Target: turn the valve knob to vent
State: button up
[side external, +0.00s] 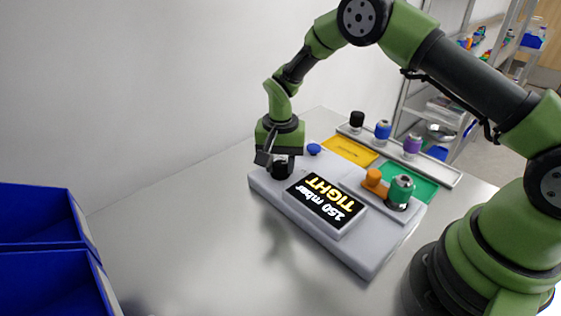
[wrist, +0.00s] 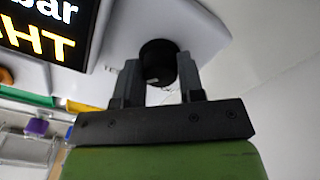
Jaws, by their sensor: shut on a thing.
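The valve knob is a black round knob (side external: 284,171) at the left end of a white device (side external: 372,262). In the wrist view the knob (wrist: 158,61) sits between the two fingers of my gripper (wrist: 158,78), which are shut on its sides. In the side view my gripper (side external: 270,161) comes down over it and hides part of it. I see no readable mark of the knob's position. The device's black display (side external: 325,200) reads "150 mbar" and "TIGHT"; part of it also shows in the wrist view (wrist: 45,30).
On the device are a blue button (side external: 313,149), an orange piece (side external: 374,178) and a green-and-grey fitting (side external: 401,190). Behind lie a yellow mat (side external: 350,151), a green mat (side external: 420,187) and a tray (side external: 441,174) with fittings. Blue bins (side external: 45,245) stand at left. The table's front left is clear.

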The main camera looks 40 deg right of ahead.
aim_at(281, 163)
jog(key=n, duration=0.8)
jog(key=shift+n, duration=0.3)
jog(key=n, duration=0.4)
jog(key=shift+s+n, duration=0.1)
jog(key=shift+n, duration=2)
jog(key=o, duration=0.9)
notch_tip(281, 163, up, 10)
